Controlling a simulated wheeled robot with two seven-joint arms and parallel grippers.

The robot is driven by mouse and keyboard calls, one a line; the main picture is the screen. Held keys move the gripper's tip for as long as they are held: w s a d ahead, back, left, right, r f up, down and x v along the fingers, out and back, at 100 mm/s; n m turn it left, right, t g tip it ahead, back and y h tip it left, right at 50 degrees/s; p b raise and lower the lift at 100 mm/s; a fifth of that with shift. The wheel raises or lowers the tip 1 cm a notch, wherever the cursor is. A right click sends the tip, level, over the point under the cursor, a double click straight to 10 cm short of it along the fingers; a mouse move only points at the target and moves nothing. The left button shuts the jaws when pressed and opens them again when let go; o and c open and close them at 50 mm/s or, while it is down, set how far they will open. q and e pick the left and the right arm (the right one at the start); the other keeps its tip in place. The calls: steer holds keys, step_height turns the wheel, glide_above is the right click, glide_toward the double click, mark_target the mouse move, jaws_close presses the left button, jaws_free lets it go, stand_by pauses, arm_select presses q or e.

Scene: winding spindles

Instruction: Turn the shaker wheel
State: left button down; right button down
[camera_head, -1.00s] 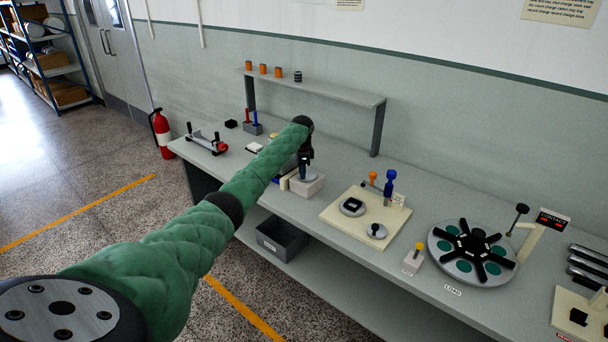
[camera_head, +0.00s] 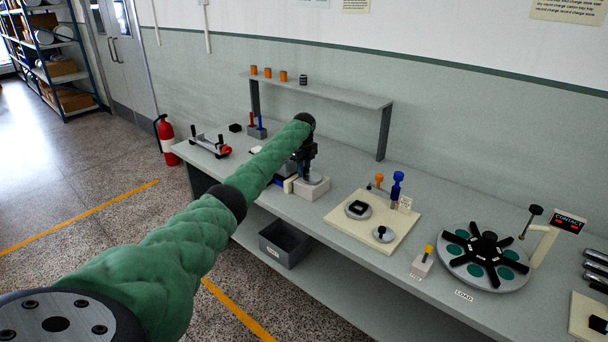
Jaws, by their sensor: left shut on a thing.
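My left arm reaches across from the lower left to the bench. My left gripper (camera_head: 307,168) points down at a pale block with a round grey top (camera_head: 312,180), which I take to be the shaker with its wheel. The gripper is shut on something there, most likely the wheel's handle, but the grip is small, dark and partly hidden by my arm. My right gripper is not in view.
A round plate with black arms and teal discs (camera_head: 503,272) stands at the right on the bench. A cream board (camera_head: 398,236) with small fittings lies between. A shelf (camera_head: 345,96) stands behind; a grey bin (camera_head: 286,249) sits below.

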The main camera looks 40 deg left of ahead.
arm_select(q)
steer(key=shift+w+a+r+m+b, duration=0.1)
steer(key=shift+w+m+b, duration=0.2)
steer(key=shift+m, duration=0.6)
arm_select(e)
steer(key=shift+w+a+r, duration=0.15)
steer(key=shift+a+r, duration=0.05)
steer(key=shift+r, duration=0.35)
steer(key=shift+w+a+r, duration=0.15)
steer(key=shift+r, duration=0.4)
arm_select(q)
steer(key=c, duration=1.2)
jaws_free()
steer(key=shift+s, duration=0.1)
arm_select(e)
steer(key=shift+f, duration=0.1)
